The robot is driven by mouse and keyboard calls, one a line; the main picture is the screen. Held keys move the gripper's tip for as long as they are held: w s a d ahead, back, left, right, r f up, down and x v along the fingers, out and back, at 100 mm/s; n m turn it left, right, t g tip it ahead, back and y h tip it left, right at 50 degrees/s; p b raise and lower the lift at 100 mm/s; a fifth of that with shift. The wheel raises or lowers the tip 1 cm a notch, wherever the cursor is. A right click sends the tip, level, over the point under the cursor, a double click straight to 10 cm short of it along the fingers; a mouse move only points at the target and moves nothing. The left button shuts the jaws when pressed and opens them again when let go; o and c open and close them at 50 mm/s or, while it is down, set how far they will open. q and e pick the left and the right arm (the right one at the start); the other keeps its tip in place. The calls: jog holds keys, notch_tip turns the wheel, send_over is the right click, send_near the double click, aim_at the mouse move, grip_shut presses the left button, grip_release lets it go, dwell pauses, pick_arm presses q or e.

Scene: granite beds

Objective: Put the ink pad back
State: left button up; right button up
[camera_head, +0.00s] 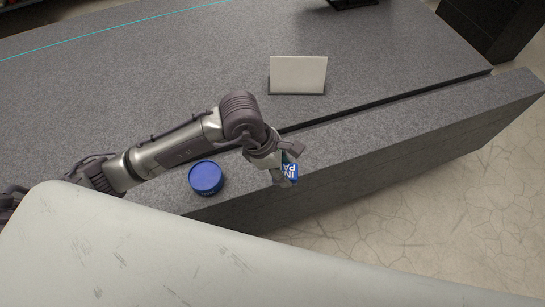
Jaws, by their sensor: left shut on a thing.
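The ink pad (291,173) is a small blue thing with white lettering, partly hidden by the fingers. My left gripper (285,164) is shut on it, over the front ledge of the grey granite bed. I cannot tell whether the ink pad touches the ledge or is held above it. My right gripper is out of view.
A round blue tin (206,177) stands on the front ledge (370,138), left of my gripper. A blank white sign (298,74) stands on the granite bed (400,45) behind. A dark gap separates bed and ledge. The ledge is clear to the right.

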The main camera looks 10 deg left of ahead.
pick_arm(q)
jog(key=w+a+f, duration=0.4)
jog(key=a, duration=0.1)
jog(key=w+a+f, duration=0.1)
jog(key=w+a, duration=0.1)
jog(key=shift+w+a+f+p, duration=0.1)
jog(key=shift+a+f+p, duration=0.15)
jog(key=shift+f+p, duration=0.15)
jog(key=shift+w+a+f, duration=0.1)
jog(key=shift+a+f, duration=0.05)
jog(key=shift+f, duration=1.95)
jog(key=shift+f, duration=0.2)
jog(key=o, duration=1.3)
jog(key=shift+c, duration=0.2)
jog(key=shift+r, duration=0.2)
jog(key=v, duration=1.2)
